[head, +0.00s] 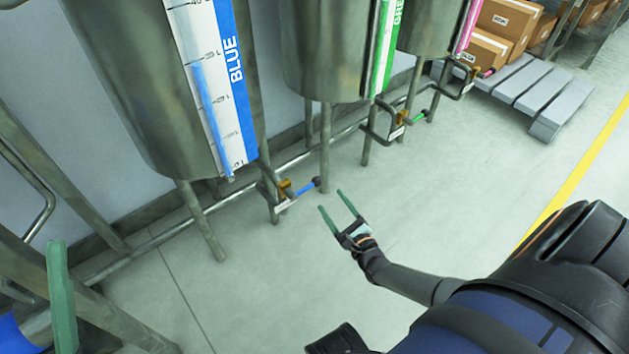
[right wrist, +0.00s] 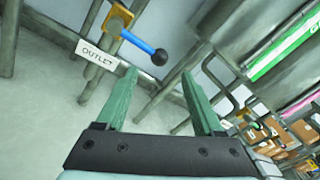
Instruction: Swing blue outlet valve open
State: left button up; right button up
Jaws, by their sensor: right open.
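The blue outlet valve has a blue lever (head: 304,188) with a dark round knob, on a brass body (head: 285,190) below the tank marked BLUE (head: 150,90). In the right wrist view the lever (right wrist: 138,42) slants down to the knob (right wrist: 159,57), beside a white OUTLET label (right wrist: 97,54). My right gripper (head: 330,200) is open and empty, its green fingers pointing toward the lever and knob. In the right wrist view the knob appears just beyond the gap between the fingertips (right wrist: 158,73), apart from them. One green finger of my left gripper (head: 60,290) shows at the lower left.
Tanks with green (head: 390,45) and pink (head: 466,25) scales stand farther right, with a green-handled valve (head: 415,118) low down. Pipes and tank legs (head: 205,225) surround the blue valve. A grey pallet (head: 525,90) with cartons is at upper right. The floor in front is clear.

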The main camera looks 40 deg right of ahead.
aim_at(319, 185)
jog(key=w+b, duration=0.1)
jog(key=w, duration=0.2)
jog(key=w+b, duration=0.1)
jog(key=w, duration=0.2)
jog(key=w+d+b, duration=0.1)
jog(key=w, duration=0.2)
jog(key=shift+w, duration=0.25)
jog(key=c, duration=1.1)
jog(key=shift+w+r, duration=0.1)
jog(key=shift+r, duration=0.1)
